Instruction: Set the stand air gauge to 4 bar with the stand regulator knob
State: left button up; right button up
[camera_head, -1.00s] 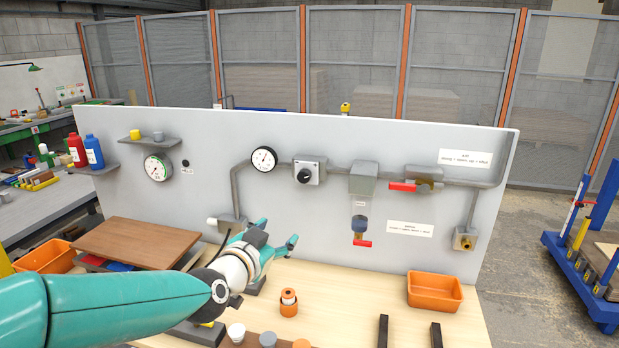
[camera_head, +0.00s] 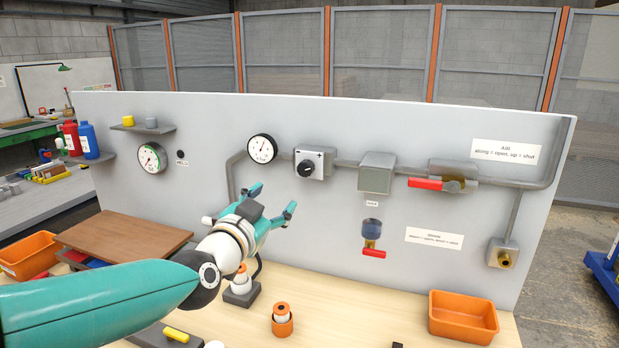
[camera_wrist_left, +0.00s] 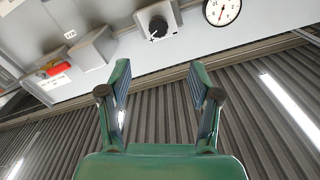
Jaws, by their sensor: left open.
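The round white air gauge (camera_head: 262,149) with a black rim sits on the pipe of the grey panel. Its needle reading is too small to make out. Right of it, the regulator knob (camera_head: 305,169) is a black dial on a pale square box with minus and plus marks. My left gripper (camera_head: 273,199) is open and empty, below the gauge and left of the knob in the head view, apart from both. In the left wrist view, my open fingers (camera_wrist_left: 160,68) point toward the knob (camera_wrist_left: 157,27), with the gauge (camera_wrist_left: 222,10) at the upper right. My right gripper is out of view.
A second gauge (camera_head: 152,157) hangs further left.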

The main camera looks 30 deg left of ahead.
aim_at(304, 171)
pick_arm(q)
jog(key=p+x, duration=0.2)
jog(key=x, duration=0.6)
jog(key=p+x, duration=0.2)
jog(key=x, duration=0.6)
jog(key=shift+d+r, duration=0.1)
jog(key=shift+d, duration=0.1)
jog(key=c, duration=1.1)
jog(key=shift+f+n+b, duration=0.2)
jog(key=shift+n+b, duration=0.9)
jog(key=shift+b, duration=0.3)
jog(key=shift+c, duration=0.2)
jog(key=n+b, duration=0.2)
jog(key=n, duration=0.1)
jog(key=shift+b, duration=0.35)
jog(key=n+b, duration=0.1)
jog(key=n, duration=0.3)
jog(key=shift+r+b, duration=0.1)
jog(key=shift+b, duration=0.25)
jog(key=shift+r+n+b, duration=0.1)
jog(key=shift+n+b, duration=0.55)
jog(key=shift+n, duration=1.35)
